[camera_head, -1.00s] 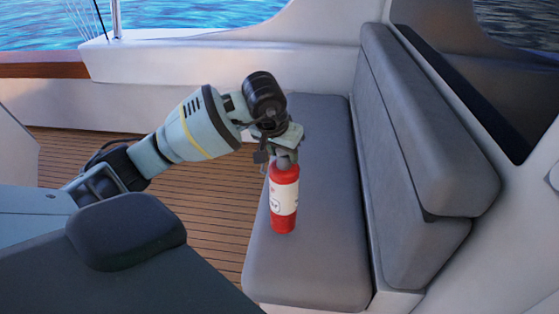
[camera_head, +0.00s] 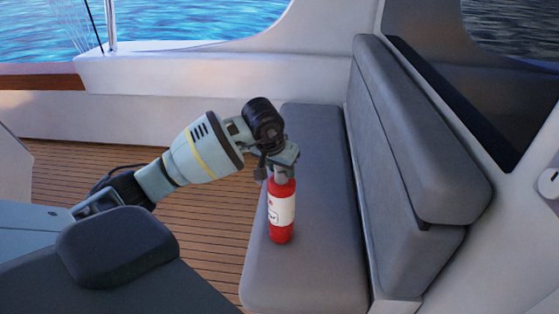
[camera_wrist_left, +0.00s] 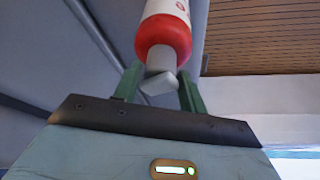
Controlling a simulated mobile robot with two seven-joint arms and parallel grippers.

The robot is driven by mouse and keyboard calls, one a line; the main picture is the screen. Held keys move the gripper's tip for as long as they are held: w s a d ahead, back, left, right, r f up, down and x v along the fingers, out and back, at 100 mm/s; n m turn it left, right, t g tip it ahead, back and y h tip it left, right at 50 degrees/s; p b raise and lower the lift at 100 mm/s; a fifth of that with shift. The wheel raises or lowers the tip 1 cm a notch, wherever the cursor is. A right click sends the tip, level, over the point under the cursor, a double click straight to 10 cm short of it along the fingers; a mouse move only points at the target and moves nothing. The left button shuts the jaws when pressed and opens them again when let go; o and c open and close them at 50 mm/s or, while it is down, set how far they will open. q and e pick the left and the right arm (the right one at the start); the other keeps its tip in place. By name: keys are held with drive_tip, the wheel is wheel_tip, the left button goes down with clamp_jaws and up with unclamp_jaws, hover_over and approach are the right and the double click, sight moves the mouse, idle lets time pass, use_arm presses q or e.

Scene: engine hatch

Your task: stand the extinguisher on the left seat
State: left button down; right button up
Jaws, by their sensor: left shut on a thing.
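The red extinguisher (camera_head: 281,213) with a white label is upright over the grey seat cushion (camera_head: 310,265) in the head view. Its base appears at or just above the cushion; I cannot tell if it touches. My left gripper (camera_head: 284,175) is at its top, shut on its neck. In the left wrist view the extinguisher (camera_wrist_left: 164,30) extends away from my left gripper (camera_wrist_left: 158,90), with its grey top between the green fingers. My right gripper is not in view.
The grey backrest (camera_head: 400,170) rises to the right of the cushion. Wooden deck (camera_head: 205,215) lies to the left of the seat. A white hull wall (camera_head: 190,75) stands behind. The cushion is clear around the extinguisher.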

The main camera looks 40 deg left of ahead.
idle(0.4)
use_arm(q)
drive_tip(key=c, duration=0.8)
unclamp_jaws()
drive_tip(key=shift+f, duration=0.2)
drive_tip(key=shift+s+r, duration=0.1)
drive_tip(key=shift+r, duration=0.25)
drive_tip(key=v, duration=1.1)
drive_tip(key=shift+s+r, duration=0.2)
